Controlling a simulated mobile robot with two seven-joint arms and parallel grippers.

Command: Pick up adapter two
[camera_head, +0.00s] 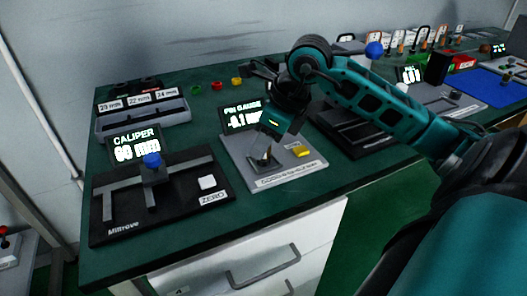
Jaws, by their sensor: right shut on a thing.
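My right gripper (265,150) reaches down over the grey pin gauge (238,162) and is shut on a small piece (264,161) at the gauge's post. The piece is mostly hidden by the fingers, so I cannot tell whether it is adapter two or whether it touches the gauge. Small green, red and yellow (236,82) ring-like pieces lie at the back of the green table. My left gripper is not in view.
A black caliper stand (180,212) with a blue knob (152,160) is at front left. Behind it is a grey tray (130,128) with size labels. A yellow block (302,151) sits on the gauge. My right arm covers the table's middle right. A blue mat (495,88) lies far right.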

